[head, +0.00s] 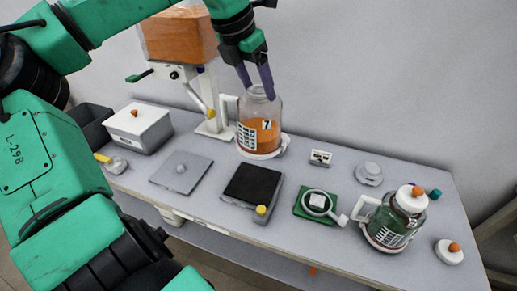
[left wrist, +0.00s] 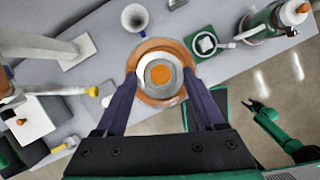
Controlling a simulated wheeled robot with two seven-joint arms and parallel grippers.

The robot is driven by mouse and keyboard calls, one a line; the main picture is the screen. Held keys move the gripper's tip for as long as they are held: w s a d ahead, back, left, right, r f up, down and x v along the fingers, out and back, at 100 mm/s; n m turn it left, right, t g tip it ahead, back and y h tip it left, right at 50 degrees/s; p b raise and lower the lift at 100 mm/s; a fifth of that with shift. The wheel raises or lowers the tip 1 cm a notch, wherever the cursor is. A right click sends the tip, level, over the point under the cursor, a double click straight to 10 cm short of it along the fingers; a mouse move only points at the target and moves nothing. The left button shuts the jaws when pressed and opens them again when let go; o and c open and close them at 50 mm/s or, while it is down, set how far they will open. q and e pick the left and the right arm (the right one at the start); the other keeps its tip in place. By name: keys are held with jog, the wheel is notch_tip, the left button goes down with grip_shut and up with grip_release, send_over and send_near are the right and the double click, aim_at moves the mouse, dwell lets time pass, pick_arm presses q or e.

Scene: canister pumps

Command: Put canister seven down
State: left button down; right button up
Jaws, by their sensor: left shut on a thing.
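Canister seven (head: 260,122) is a clear jar marked 7, part filled with orange, with a white handle and a white base ring. It is upright over the back of the table near the dispenser; I cannot tell if its base touches the table. My left gripper (head: 257,88) comes from above and is shut on the jar's neck. In the left wrist view the canister (left wrist: 160,73) shows from above between the fingers of the left gripper (left wrist: 160,95). My right gripper (left wrist: 255,106) shows small in that view, fingers apart, over the floor.
A black pad (head: 253,182) with a yellow knob lies in front of the canister, a grey plate (head: 181,172) left of it. A green pad (head: 318,205) and a green-filled canister (head: 393,224) stand right. The orange dispenser (head: 180,36) and white box (head: 139,127) are left.

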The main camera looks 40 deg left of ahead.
aim_at(257, 144)
pick_arm(q)
notch_tip(257, 144, down, 17)
jog(key=shift+r+b, duration=0.2)
jog(key=shift+b, duration=0.6)
jog(key=shift+a, duration=0.1)
jog(key=shift+f, duration=0.2)
grip_release()
jog(key=shift+r, duration=0.1)
